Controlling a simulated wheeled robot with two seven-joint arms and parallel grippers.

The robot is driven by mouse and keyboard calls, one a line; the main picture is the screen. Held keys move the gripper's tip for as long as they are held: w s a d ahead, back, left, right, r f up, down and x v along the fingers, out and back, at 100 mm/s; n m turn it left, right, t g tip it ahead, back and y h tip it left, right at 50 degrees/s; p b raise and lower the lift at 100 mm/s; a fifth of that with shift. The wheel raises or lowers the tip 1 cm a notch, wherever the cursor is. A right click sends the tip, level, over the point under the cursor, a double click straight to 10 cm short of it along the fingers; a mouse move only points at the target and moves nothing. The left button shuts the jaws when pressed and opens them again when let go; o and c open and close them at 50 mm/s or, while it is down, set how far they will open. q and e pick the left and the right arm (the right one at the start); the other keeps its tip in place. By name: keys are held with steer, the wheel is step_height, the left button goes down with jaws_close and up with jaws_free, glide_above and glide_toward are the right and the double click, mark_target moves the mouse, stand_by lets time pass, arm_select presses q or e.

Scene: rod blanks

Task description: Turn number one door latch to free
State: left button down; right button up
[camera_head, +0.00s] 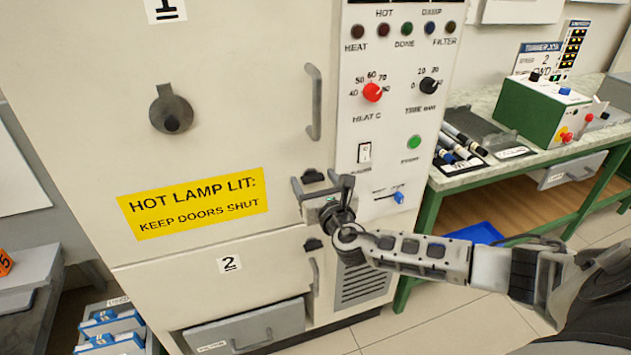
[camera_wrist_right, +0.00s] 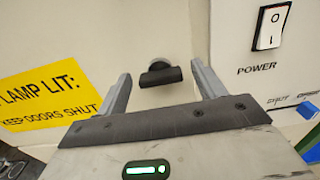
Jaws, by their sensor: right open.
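The number one door (camera_head: 235,60) of the cream cabinet is shut. Its latch (camera_head: 313,176) is a small black bar on a round grey hub, near the door's lower right corner. In the right wrist view the latch (camera_wrist_right: 160,74) bar lies roughly level. My right gripper (camera_head: 314,184) is open in front of the latch. In the right wrist view its fingers (camera_wrist_right: 158,84) stand one on each side of the bar, with gaps showing and no visible contact. My left gripper is not in view.
A vertical grey handle (camera_head: 314,102) is above the latch. The power switch (camera_head: 365,152) and blue slider (camera_head: 398,197) are close on the right. A second black latch (camera_head: 313,244) is below, by door two. A green bench (camera_head: 470,178) stands right of the cabinet.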

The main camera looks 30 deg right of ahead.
steer(key=c, duration=1)
